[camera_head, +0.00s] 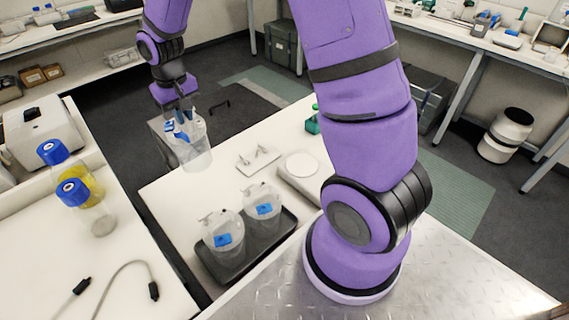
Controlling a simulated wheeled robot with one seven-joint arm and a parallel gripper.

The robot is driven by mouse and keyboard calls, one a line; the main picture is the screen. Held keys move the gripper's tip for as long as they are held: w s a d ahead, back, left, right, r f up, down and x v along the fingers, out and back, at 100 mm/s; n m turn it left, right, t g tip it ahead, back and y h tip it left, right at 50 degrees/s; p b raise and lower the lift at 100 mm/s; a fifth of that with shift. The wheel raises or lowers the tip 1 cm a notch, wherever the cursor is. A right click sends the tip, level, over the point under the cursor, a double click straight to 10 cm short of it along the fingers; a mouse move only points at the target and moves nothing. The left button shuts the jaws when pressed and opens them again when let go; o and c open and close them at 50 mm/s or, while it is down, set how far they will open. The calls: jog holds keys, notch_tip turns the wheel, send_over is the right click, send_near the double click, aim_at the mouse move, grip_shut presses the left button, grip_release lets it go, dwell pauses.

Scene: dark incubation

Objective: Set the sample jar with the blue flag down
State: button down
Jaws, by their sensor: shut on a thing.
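My gripper (179,107) hangs at the upper left, shut on a clear sample jar (190,155) with a blue flag (181,131). The jar is held in the air and overlaps the far left end of the white table in the picture. Its lid and grip area are partly hidden by the fingers. Two similar clear jars stand upright on a dark tray: one with a blue label (222,240) at the left, one with a blue label (265,209) at the right.
The dark tray (288,231) sits on the white table (165,195). Right of the held jar are a small plate with metal pieces (259,160) and a white round-topped device (301,166). Blue-capped bottles (72,193) stand on the left bench. The table's left part is bare.

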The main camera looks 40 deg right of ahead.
aim_at(197, 159)
jog(key=shift+f, duration=7.8)
jog(key=c, duration=1.2)
grip_release()
jog(key=shift+s, duration=0.1)
jog(key=shift+o, duration=0.2)
notch_tip(197, 159, up, 12)
jog(key=shift+r, duration=0.2)
